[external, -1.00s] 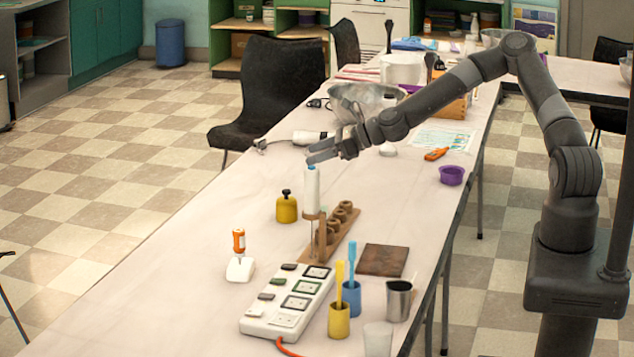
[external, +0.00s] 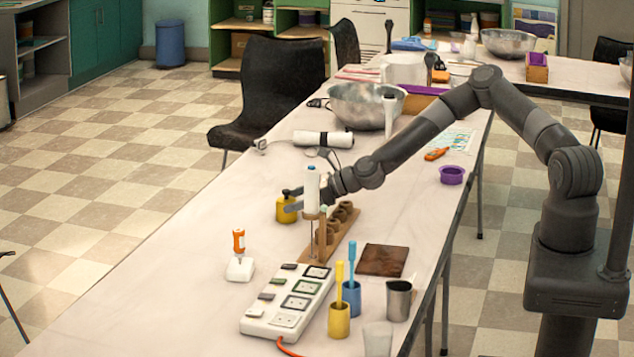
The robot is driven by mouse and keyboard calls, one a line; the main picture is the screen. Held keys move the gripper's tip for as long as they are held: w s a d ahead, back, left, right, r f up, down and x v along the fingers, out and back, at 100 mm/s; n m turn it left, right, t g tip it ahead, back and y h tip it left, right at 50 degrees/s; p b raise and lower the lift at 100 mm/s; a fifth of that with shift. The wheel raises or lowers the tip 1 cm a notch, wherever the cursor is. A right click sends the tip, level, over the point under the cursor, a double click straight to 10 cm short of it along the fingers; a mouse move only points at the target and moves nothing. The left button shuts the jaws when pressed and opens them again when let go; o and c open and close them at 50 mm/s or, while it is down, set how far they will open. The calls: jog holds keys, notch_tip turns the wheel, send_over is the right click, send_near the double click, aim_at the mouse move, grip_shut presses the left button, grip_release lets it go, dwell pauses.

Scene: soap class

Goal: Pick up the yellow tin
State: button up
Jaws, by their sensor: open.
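The yellow tin (external: 283,213) stands upright on the long table, left of the wooden rack. Its dark top is partly covered by my gripper (external: 291,200). My gripper is low at the tin, reaching in from the right, with its fingers open and one finger showing across the tin's upper right side. I cannot tell whether the fingers touch the tin. The white cylinder with a blue top stands in front of part of the gripper and hides some of it.
The white cylinder (external: 312,192) and the wooden rack (external: 338,228) stand close on the tin's right. A metal bowl (external: 366,106) is behind. The table left of the tin is clear.

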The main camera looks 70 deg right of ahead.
aim_at(288, 201)
jog(key=shift+x, duration=2.3)
jog(key=shift+a, duration=0.15)
jog(key=shift+c, duration=0.4)
grip_shut()
